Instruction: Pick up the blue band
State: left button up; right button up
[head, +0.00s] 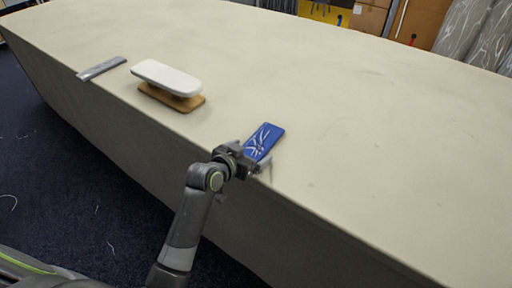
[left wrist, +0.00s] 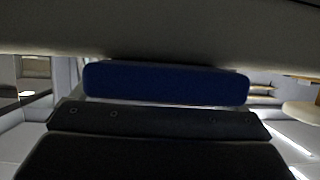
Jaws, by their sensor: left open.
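The blue band (head: 265,139) is a small flat blue rectangle with white markings. It lies near the front edge of the long cloth table (head: 340,150) in the head view. My left gripper (head: 256,164) is at its near end, low by the table edge, with the jaws open. In the left wrist view the blue band (left wrist: 166,84) shows as a dark blue bar close beyond the dark gripper body. Whether the fingers touch it cannot be told. My right gripper is not in view.
A white padded board on a brown wooden base (head: 168,80) stands left of the band. A flat grey strip (head: 101,68) lies at the table's front edge farther left. The table to the right is clear. Rolls and boxes stand behind the table.

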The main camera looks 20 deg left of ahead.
pick_arm(q)
jog(key=shift+c, duration=0.3)
jog(key=c, duration=1)
jog(key=shift+r, duration=0.15)
